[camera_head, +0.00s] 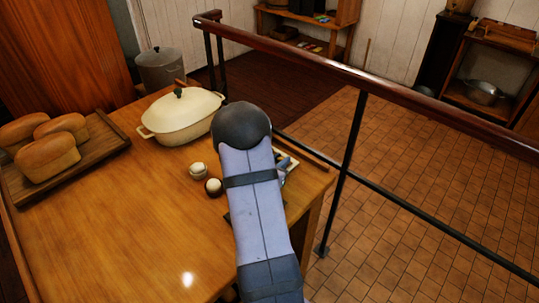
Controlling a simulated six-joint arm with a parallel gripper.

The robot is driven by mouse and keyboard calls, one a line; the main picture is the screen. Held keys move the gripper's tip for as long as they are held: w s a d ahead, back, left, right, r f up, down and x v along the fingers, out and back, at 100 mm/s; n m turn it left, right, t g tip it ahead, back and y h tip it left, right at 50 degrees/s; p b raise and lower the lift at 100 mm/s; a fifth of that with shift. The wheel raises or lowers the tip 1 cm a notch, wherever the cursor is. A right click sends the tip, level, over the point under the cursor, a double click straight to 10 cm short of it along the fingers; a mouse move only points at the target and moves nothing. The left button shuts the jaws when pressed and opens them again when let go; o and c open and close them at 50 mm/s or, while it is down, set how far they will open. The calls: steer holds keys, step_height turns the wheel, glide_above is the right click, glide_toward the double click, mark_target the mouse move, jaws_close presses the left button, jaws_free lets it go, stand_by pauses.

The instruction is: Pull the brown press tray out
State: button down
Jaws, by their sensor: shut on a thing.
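My gripper (284,165) is mostly hidden behind my own forearm, and only a small blue-grey part shows at the forearm's right side. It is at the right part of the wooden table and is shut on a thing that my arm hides. A pale piece with a dark edge (292,158) shows beside it, too covered to name. I cannot make out the brown press tray for certain; it may be behind my arm.
The table (120,235) holds a wooden tray (105,150) of bread loaves, a cream lidded pot (175,122), and two small round things (198,171), (213,187) left of my arm. A grey pot (160,68) stands behind. A railing (345,180) passes right of the table. The table's front left is clear.

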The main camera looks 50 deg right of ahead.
steer(key=shift+s, duration=0.5)
steer(key=c, duration=1.9)
jaws_free()
steer(key=shift+o, duration=0.2)
steer(key=shift+a+r, duration=0.1)
steer(key=shift+a, duration=0.05)
steer(key=shift+b+v, duration=0.6)
steer(key=shift+v, duration=2.95)
